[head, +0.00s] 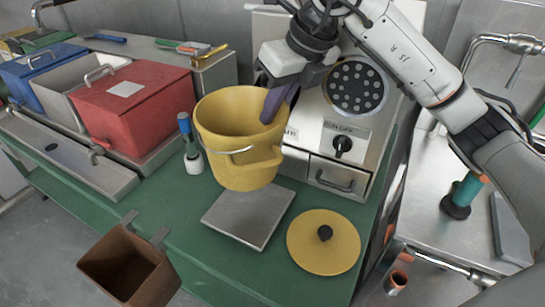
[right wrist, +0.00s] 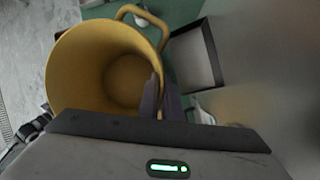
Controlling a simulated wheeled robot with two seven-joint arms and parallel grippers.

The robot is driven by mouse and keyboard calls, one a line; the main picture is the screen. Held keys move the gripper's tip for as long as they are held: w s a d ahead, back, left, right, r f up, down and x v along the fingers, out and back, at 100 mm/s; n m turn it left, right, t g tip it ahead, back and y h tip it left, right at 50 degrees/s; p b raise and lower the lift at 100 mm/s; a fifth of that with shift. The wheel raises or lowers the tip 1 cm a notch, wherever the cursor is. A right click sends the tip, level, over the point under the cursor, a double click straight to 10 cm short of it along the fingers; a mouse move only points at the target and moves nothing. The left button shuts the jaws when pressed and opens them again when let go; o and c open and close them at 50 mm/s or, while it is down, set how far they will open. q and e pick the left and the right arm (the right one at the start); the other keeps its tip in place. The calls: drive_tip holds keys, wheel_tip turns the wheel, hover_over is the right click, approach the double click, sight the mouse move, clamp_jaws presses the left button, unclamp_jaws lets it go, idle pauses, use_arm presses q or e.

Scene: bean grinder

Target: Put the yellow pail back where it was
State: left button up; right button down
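My right gripper (head: 279,98) is shut on the pail's right rim, one dark purple finger inside and one outside. The right wrist view shows the pail's inside (right wrist: 105,65) and the fingers across its rim. The round yellow lid (head: 323,243) with a black knob lies flat right of the plate. My left gripper is in neither view.
A bottle-like tool in a white holder (head: 193,163) stands to the left, near red (head: 135,110) and blue (head: 30,75) bins. A brown open box (head: 128,268) hangs at the front edge.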

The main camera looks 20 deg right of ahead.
wheel_tip(320, 180, down, 12)
drive_tip(key=shift+r, duration=0.15)
drive_tip(key=c, duration=2)
unclamp_jaws()
drive_tip(key=shift+r, duration=0.15)
drive_tip(key=v, duration=1.1)
drive_tip(key=shift+s+d+r, duration=0.1)
drive_tip(key=shift+s+r, duration=0.15)
drive_tip(key=shift+r, duration=0.05)
